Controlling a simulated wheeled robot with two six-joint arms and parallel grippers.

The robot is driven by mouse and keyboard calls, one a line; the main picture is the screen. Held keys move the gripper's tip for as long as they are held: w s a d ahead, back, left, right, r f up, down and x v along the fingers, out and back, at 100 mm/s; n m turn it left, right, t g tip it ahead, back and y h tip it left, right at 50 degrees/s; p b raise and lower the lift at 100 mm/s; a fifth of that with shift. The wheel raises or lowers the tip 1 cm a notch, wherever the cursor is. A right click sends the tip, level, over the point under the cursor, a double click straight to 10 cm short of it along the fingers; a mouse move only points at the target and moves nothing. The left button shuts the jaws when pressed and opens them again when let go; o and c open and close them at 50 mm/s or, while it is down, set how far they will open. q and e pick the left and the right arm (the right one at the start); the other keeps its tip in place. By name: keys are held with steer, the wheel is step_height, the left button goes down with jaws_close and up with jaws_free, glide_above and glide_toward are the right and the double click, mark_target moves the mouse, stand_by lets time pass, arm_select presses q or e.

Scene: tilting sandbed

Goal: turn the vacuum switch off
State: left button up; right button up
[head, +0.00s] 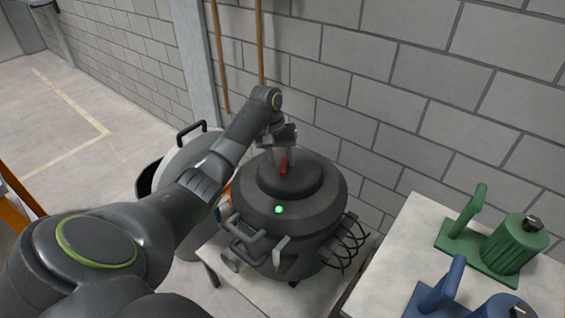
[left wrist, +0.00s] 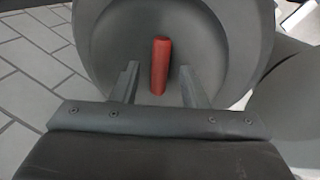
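The vacuum (head: 310,215) is a dark grey round canister on a pale table, with a lit green light (head: 278,210) on its front. Its red switch lever (head: 283,167) stands on top of the lid. The lever also shows in the left wrist view (left wrist: 160,66) as a red bar, leaning slightly. My left gripper (head: 281,158) is above the lid at the lever. In the left wrist view the open fingers (left wrist: 160,84) lie on either side of the lever, with gaps on both sides. My right gripper is in neither view.
A pale table (head: 400,255) at right holds a green tool (head: 510,245) and a blue tool (head: 440,295). A light round bin (head: 185,165) stands behind my left arm. A grey block wall (head: 400,90) runs close behind the vacuum. Black cables (head: 352,240) hang at its right side.

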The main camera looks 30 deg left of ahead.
arm_select(q)
steer(key=shift+d+f, duration=0.15)
steer(key=shift+f, duration=0.75)
steer(key=shift+c, duration=0.3)
jaws_close()
steer(key=shift+r+p, duration=0.2)
steer(key=shift+p, duration=0.6)
steer(key=n+p, duration=0.4)
steer(key=p, duration=0.2)
steer(key=n+t+y+p, duration=0.1)
steer(key=n+p, duration=0.2)
steer(key=p, duration=0.4)
steer(key=shift+d+r+n, duration=0.15)
steer(key=shift+n, duration=0.25)
steer(key=shift+n+p, duration=1.1)
steer(key=shift+p, duration=0.05)
steer(key=shift+w+f+n+y+p, duration=0.1)
steer(key=shift+f+n+y+p, duration=0.25)
steer(key=shift+n+p, duration=0.45)
steer(key=shift+n, duration=0.3)
